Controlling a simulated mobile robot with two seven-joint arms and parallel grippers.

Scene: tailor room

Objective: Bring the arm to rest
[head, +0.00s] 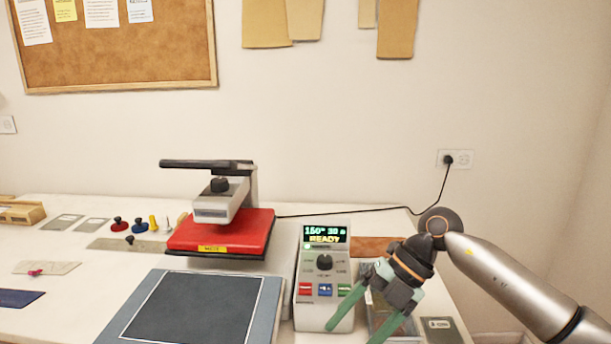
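My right arm comes in from the right, and its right gripper (356,330) points down and to the left. Its two green fingers are spread apart and nothing shows between them, so it is open. The gripper is at the right side of the grey control box (312,268); its left finger overlaps the box's lower right edge in the picture, and I cannot tell whether they touch. The box's display reads 150 and READY. My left gripper is not in view.
A heat press with a red plate (225,232) stands behind a dark pad (190,306). A clear tray (378,308) is partly hidden behind the gripper. A cable (370,211) runs to the wall socket (457,159). Several small knobbed tools stand on the left.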

